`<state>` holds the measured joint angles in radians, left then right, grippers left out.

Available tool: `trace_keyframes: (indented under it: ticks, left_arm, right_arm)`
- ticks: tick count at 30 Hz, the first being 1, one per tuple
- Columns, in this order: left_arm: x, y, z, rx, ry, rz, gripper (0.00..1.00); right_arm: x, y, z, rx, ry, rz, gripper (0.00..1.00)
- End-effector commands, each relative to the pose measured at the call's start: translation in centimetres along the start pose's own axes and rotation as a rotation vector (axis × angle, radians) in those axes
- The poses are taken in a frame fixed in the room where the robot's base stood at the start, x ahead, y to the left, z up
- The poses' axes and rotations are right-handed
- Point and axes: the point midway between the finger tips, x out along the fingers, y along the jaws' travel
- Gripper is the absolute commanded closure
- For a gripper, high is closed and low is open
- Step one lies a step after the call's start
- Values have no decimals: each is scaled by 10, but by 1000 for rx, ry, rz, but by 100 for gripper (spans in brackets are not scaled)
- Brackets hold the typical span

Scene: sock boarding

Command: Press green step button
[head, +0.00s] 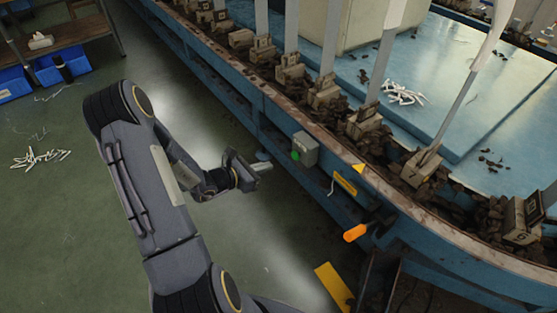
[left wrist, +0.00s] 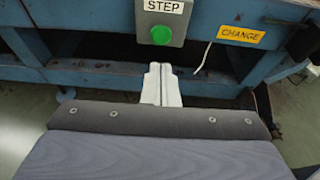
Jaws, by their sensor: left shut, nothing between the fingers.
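The green step button (left wrist: 161,35) sits on the front of a grey box under a white label reading STEP (left wrist: 164,6). In the head view the grey box (head: 305,150) is fixed to the side of the blue machine, and the green button (head: 295,155) shows on its left face. My left gripper (head: 264,167) is shut and empty, to the left of the box and apart from it. In the left wrist view its closed pale fingers (left wrist: 161,84) point forward below the button, not touching it. My right gripper is not in view.
A yellow CHANGE label (left wrist: 241,35) is right of the box, with a white cord (left wrist: 205,58) hanging between them. An orange knob (head: 355,233) sticks out from the machine (head: 330,170). Blue bins (head: 62,66) stand at upper left.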

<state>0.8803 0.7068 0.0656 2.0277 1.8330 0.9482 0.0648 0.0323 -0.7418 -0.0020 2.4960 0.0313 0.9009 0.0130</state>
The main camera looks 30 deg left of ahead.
Motion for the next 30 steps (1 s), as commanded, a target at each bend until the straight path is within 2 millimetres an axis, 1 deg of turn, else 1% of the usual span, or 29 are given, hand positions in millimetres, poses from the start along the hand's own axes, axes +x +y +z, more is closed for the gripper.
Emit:
trace_keyframes:
  ticks: [1,3,6,9,30]
  left_arm:
    - [-11,0,2,-2,1,2,100]
    - [-20,0,1,-1,2,2,100]
    - [-30,0,0,-2,1,2,100]
    - [-34,0,0,-1,1,0,100]
    - [-35,0,-1,-1,2,0,100]
  right_arm:
    - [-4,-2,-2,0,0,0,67]
    - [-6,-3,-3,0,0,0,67]
    - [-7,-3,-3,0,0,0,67]
    - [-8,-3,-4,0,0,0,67]
    - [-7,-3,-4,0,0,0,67]
